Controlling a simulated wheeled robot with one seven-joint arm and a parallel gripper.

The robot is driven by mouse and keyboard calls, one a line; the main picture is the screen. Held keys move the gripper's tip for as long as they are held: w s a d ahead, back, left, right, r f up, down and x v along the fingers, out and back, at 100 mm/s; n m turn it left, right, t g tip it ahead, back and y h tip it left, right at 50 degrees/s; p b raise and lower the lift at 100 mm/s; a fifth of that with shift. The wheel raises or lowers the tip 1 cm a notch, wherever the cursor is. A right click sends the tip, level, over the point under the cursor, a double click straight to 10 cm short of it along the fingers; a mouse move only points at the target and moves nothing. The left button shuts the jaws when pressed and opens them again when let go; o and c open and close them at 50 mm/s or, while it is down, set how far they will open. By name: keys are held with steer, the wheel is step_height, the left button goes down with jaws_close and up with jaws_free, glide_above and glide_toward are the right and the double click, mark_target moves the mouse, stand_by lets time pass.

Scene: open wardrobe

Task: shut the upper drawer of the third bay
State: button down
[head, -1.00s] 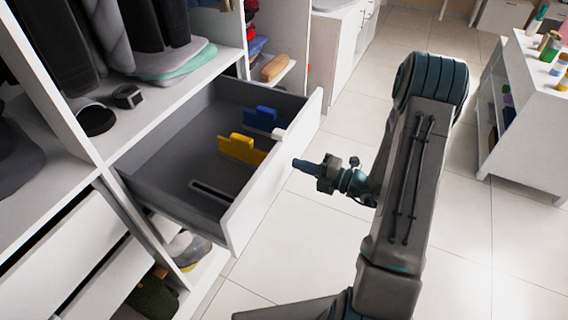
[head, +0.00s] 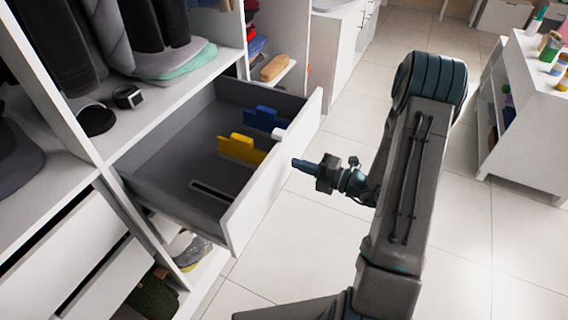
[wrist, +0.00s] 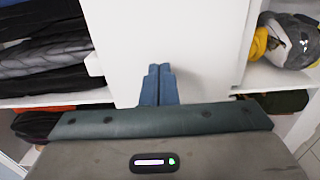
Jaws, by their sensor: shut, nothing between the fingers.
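The upper drawer (head: 268,190) stands pulled out of the wardrobe, its white front facing my arm. Inside it are a yellow divider (head: 240,148), a blue divider (head: 262,118) and a dark slot-like item on its grey floor. My gripper (head: 297,163) is shut and empty, its blue fingertips pointing at the outer face of the drawer front. In the wrist view the shut fingers (wrist: 158,72) lie over the white drawer front (wrist: 190,40). I cannot tell whether the tips touch it.
Hanging clothes and a shelf with a dark watch-like item (head: 128,96) are at the left. Other drawers (head: 70,250) sit lower left. A white shelf unit (head: 530,110) with bottles stands at the right. Tiled floor is free between.

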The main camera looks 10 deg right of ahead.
steer(key=p, duration=0.2)
glide_toward(227, 139)
steer(key=x, duration=0.3)
steer(key=shift+a+r, duration=0.1)
steer(key=shift+r, duration=0.05)
steer(key=b+x, duration=0.2)
steer(key=x, duration=1.3)
steer(key=shift+p+v, duration=1.3)
steer(key=shift+v, duration=2.85)
steer(key=shift+w, duration=0.1)
